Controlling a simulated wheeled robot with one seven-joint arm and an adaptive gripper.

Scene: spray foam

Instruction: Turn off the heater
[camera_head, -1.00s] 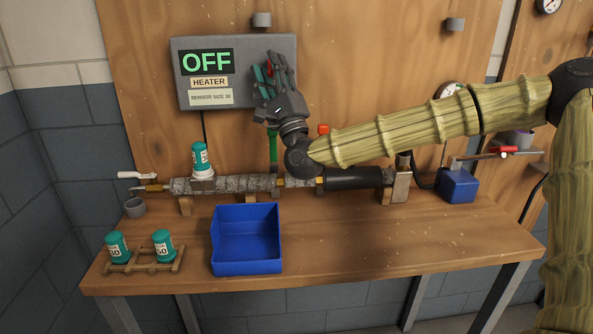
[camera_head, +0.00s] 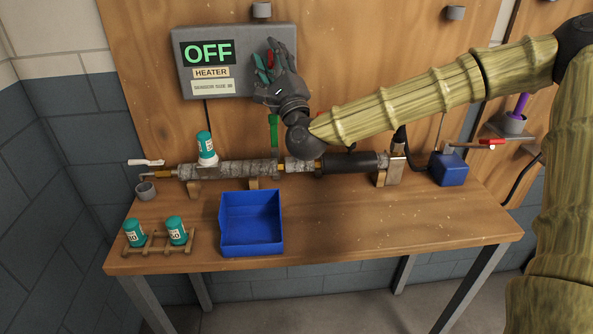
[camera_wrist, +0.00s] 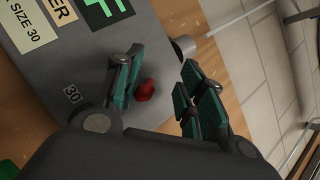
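The heater box (camera_head: 185,60) is a grey panel on the wooden backboard. Its display (camera_head: 208,53) reads OFF in green, above a HEATER label (camera_head: 211,72). My gripper (camera_head: 269,60) is at the box's right side with its fingers apart. In the wrist view the teal-padded fingers (camera_wrist: 160,82) stand apart, with a red knob (camera_wrist: 145,90) of the box showing between them, close to the left finger. I see no clear grip on the knob. A bit of the red knob also shows between the fingers in the head view. The fingers partly hide the box's right side.
Below is a wooden bench (camera_head: 350,220) with a blue bin (camera_head: 250,249), a rack of teal canisters (camera_head: 150,250) and a pipe (camera_head: 225,168) carrying another teal canister (camera_head: 206,145). A blue box (camera_head: 448,170) stands at right. The bench's right front is clear.

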